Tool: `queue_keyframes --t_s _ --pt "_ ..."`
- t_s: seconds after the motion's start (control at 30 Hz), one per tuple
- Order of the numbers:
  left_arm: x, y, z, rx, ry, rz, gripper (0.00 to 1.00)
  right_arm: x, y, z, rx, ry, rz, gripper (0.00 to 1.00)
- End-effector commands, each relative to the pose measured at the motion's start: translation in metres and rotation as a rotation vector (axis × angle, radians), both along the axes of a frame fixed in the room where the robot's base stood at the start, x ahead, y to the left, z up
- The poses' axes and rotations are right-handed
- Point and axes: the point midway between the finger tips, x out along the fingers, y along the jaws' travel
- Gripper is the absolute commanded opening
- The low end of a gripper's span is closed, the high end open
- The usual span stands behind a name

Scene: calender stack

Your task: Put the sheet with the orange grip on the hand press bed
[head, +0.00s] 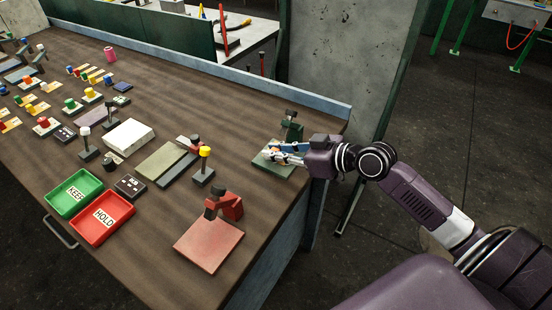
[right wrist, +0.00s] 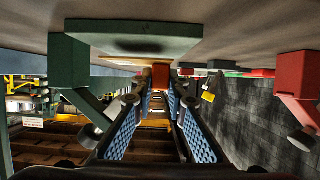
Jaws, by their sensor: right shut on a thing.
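In the head view my right gripper (head: 280,151) is over the green hand press bed (head: 276,168) near the table's right edge. It is shut on the orange grip (head: 275,150), which also shows between the blue-padded fingers in the right wrist view (right wrist: 160,75). That view is upside down, with the table at the top. The sheet is mostly hidden by the gripper; a thin pale edge (right wrist: 115,60) shows close to the bed (right wrist: 130,40). I cannot tell whether the sheet touches the bed. The green press post (head: 292,127) stands just behind the fingers. My left gripper is not in view.
A red press (head: 208,246) stands at the table's front right. A green KEEP tray (head: 57,205) and a red HOLD tray (head: 123,212) lie at the left. Several sheets and coloured knobbed pieces fill the left side. Bare wood lies between the two presses.

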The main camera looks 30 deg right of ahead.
Motion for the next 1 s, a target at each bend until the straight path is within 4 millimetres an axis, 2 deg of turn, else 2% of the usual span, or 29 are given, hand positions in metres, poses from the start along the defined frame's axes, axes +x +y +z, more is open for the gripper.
queue_keyframes --t_s 0.03,0.07,0.47,0.5,0.67,1.0 --pt "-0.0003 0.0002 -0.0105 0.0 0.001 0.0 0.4 0.0 -0.0002 -0.0109 0.001 -0.001 -0.001 0.0" --pt "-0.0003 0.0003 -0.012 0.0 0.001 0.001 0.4 0.0 -0.0003 -0.0126 0.001 -0.001 -0.001 0.0" --pt "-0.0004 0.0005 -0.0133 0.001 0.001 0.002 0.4 -0.0003 -0.0004 -0.0151 0.0 0.0 0.0 0.0" --pt "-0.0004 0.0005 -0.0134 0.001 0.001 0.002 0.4 -0.0002 -0.0004 -0.0155 -0.001 0.001 0.0 0.14" --pt "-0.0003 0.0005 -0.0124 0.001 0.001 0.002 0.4 -0.0002 -0.0004 -0.0146 -0.001 0.001 0.0 0.31" --pt "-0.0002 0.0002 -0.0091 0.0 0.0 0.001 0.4 -0.0002 -0.0003 -0.0102 0.0 0.0 0.0 0.31"
